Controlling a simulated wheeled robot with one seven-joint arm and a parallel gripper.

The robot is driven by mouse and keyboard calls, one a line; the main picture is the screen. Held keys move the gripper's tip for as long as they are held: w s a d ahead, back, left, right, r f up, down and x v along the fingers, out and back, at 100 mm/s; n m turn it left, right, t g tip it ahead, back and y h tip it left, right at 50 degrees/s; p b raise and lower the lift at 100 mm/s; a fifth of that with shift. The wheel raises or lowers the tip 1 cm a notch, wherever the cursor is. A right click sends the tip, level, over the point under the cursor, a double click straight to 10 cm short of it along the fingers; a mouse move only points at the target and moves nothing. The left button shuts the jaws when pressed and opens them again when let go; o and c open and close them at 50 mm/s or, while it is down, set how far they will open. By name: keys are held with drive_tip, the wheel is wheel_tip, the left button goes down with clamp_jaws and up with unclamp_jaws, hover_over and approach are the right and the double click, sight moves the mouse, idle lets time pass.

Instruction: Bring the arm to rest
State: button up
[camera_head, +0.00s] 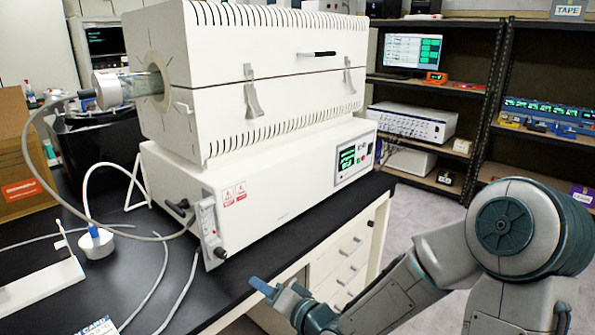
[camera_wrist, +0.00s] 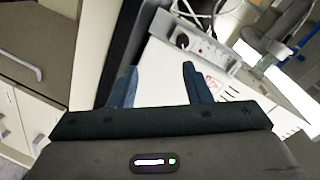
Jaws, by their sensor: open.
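My gripper (camera_wrist: 160,85) is open and empty in the wrist view, its two blue fingers spread apart. Between and beyond the fingers is the white base of the furnace. In the head view my gripper (camera_head: 268,290) is low in the middle, near the front edge of the black bench. My arm reaches in from the lower right, bent at the elbow. The second finger is hard to make out in the head view.
A white tube furnace (camera_head: 265,75) stands on a white control base (camera_head: 265,190) on the black bench (camera_head: 120,260). Hoses and cables lie on the left. Drawers (camera_head: 345,270) are under the bench. Shelves with instruments (camera_head: 415,120) stand behind, with floor between.

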drive_tip(key=s+d+r+n+g+h+p, duration=0.1)
drive_tip(key=d+r+g+h+p, duration=0.15)
drive_tip(key=d+h, duration=0.4)
drive_tip(key=s+d+r+n+g+h+p, duration=0.1)
drive_tip(key=d+h+p, duration=0.25)
drive_tip(key=d, duration=0.55)
drive_tip(key=s+d+r+g+h+p, duration=0.1)
drive_tip(key=s+d+r+g+p, duration=0.1)
drive_tip(key=s+r, duration=0.4)
drive_tip(key=s+d+r+g+h+p, duration=0.1)
drive_tip(key=s+d+r, duration=0.4)
drive_tip(key=s, duration=0.5)
drive_tip(key=shift+s+d+r+g+p, duration=0.15)
drive_tip(key=shift+d+r+g+p, duration=0.15)
drive_tip(key=shift+r+g+p, duration=0.55)
